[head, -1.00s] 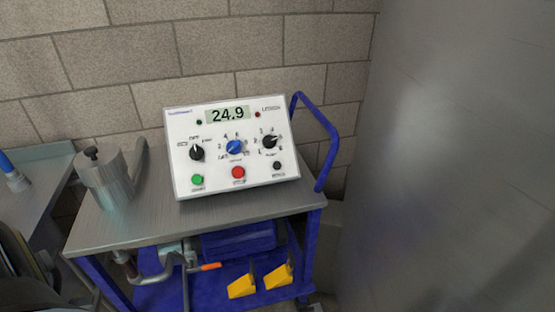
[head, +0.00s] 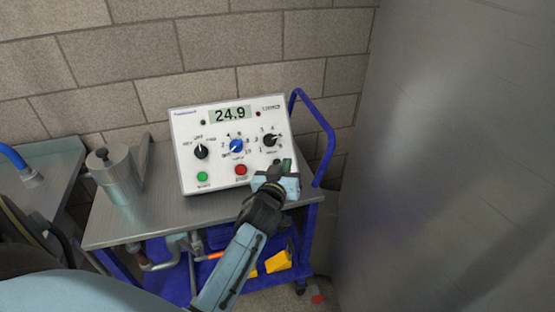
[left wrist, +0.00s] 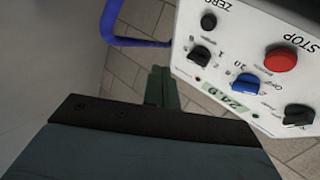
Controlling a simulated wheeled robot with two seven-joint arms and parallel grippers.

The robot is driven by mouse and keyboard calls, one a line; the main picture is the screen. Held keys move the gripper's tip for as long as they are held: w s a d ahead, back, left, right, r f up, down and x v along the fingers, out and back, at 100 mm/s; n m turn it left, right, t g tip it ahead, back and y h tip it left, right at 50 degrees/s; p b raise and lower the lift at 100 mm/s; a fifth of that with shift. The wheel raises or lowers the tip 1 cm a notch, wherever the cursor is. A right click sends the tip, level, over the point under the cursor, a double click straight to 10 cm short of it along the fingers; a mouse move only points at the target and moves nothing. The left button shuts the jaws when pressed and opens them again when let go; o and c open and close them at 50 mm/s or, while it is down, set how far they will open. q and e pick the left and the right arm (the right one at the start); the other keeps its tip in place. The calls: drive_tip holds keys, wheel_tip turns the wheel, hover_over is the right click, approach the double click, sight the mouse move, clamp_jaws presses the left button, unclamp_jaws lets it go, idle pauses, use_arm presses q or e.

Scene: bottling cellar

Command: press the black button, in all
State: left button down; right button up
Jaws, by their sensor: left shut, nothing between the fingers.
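The white control box (head: 215,125) stands on a steel-topped cart, its display reading 24.9. In the left wrist view the black button (left wrist: 208,20), marked ZERO, shows clear on the tilted panel, beyond a black knob. In the head view my left gripper (head: 282,166) is at the lower right corner of the panel and largely covers the button's place. Its shut, empty fingers (left wrist: 161,88) show in the left wrist view beside the panel edge, apart from the button in the picture. I cannot tell whether they touch the panel. My right gripper is not in view.
The panel also carries a green button (head: 202,176), a red STOP button (head: 240,170) and several knobs. A steel can (head: 118,178) stands left on the cart top (head: 150,218). A blue handle (head: 322,130) rises at the right, near a large metal surface (head: 450,150).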

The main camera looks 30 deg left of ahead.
sight(277, 163)
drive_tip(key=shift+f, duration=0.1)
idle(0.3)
